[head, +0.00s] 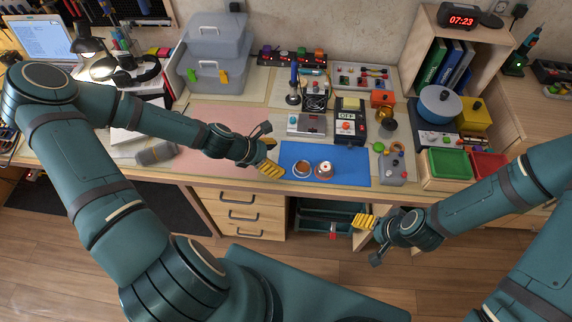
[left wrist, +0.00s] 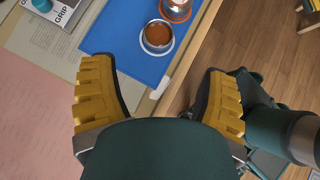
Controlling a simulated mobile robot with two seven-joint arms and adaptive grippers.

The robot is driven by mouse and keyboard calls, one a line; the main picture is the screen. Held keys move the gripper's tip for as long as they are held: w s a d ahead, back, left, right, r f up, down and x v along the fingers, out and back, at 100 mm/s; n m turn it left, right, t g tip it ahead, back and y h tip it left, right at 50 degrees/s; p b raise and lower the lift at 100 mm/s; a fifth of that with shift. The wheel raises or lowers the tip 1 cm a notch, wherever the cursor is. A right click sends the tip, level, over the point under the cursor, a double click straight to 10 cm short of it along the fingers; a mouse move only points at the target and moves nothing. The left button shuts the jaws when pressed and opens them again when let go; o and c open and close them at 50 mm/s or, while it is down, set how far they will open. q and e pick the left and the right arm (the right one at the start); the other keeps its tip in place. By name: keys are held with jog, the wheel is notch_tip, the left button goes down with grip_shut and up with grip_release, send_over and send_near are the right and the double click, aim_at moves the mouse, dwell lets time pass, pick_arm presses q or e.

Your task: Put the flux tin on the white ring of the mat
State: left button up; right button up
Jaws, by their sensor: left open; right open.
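The flux tin (head: 302,168), a low round tin with a brown top, is on the blue mat (head: 353,176). It shows in the left wrist view (left wrist: 157,35) with a pale rim around it; I cannot tell how much of this is the mat's white ring. Beside it on the right is a silvery container (head: 325,169), with an orange ring around its base in the left wrist view. My left gripper (head: 268,150) is open and empty, left of the tin and apart from it. My right gripper (head: 368,240) is open and empty before the table's front edge.
Behind the mat are a device marked OFF (head: 350,127) and a small grey box (head: 306,124). A grey block with coloured knobs (head: 392,165) stands right of the mat, then a green tray (head: 448,164). The pink mat (head: 200,125) at left is mostly clear.

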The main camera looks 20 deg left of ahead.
pick_arm(q)
jog(key=s+d+f+m+g+y, duration=0.1)
jog(key=s+d+m, duration=0.3)
jog(key=m, duration=0.7)
jog(key=s+d+f+m+g+y, duration=0.2)
jog(key=d+m, duration=0.5)
jog(key=m, duration=0.5)
jog(key=s+f, duration=0.1)
jog(key=s, duration=0.1)
jog(key=shift+s+f+m, duration=0.3)
jog(key=shift+s+f, duration=0.1)
jog(key=shift+s+f+g+b, duration=0.15)
jog(key=shift+f+g+b, duration=0.15)
jog(key=shift+f+b, duration=0.3)
